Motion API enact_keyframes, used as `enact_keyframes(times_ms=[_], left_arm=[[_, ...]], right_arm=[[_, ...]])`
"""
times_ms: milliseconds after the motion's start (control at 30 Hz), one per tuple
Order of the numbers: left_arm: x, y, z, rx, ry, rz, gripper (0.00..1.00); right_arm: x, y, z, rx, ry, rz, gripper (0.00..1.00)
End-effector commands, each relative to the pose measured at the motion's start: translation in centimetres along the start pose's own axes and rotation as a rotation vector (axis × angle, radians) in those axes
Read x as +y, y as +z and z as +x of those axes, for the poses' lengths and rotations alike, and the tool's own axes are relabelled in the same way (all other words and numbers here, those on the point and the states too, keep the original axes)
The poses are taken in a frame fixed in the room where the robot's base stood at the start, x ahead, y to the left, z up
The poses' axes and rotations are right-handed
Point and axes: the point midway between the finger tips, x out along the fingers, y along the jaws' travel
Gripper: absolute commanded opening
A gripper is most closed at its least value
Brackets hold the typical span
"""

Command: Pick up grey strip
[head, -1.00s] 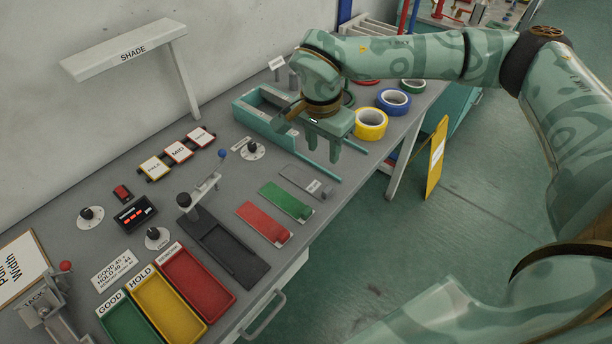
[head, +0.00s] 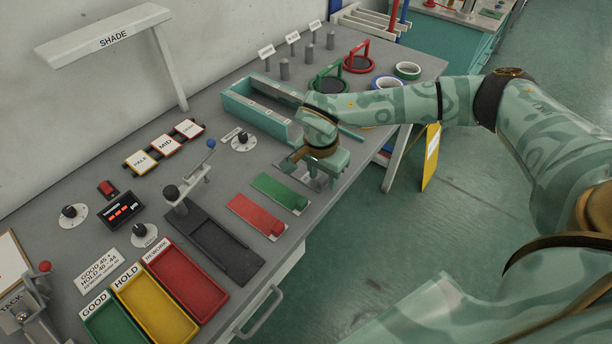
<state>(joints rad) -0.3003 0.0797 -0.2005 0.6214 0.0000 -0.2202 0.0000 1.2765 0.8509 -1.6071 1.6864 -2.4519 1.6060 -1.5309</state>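The grey strip (head: 288,168) lies on the bench, to the right of the green strip (head: 279,193) and the red strip (head: 257,215). It is largely hidden beneath my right gripper (head: 320,182). The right gripper points down, low over the strip's near end, and its fingers look apart. Whether they touch the strip is hidden. My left gripper is not in view.
A teal open box (head: 236,102) stands behind the gripper. A dark tray (head: 222,243) and green, yellow and red (head: 187,280) bins are to the left. Tape rolls (head: 407,70) lie at the back right. The bench's front edge is close to the gripper.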

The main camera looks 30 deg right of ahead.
Motion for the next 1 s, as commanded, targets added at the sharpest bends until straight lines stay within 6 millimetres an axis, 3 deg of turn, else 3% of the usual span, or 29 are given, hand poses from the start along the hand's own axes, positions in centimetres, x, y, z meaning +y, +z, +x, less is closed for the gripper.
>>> enact_keyframes(times_ms=[200,333,367,767,1000], left_arm=[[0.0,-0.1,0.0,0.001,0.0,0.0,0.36],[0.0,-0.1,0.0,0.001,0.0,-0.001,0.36],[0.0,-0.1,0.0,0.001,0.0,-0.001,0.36],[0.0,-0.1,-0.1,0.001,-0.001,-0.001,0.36],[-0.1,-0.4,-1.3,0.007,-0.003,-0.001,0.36]], right_arm=[[-0.1,0.0,0.1,0.0,-0.002,0.0,0.4],[-0.1,0.0,0.1,0.0,-0.002,0.0,0.04],[-0.1,0.0,0.1,0.0,-0.002,0.0,0.0],[-0.1,-0.1,-0.4,0.001,-0.003,0.0,0.0],[0.2,-0.2,-4.1,0.0,-0.006,-0.002,0.0]])
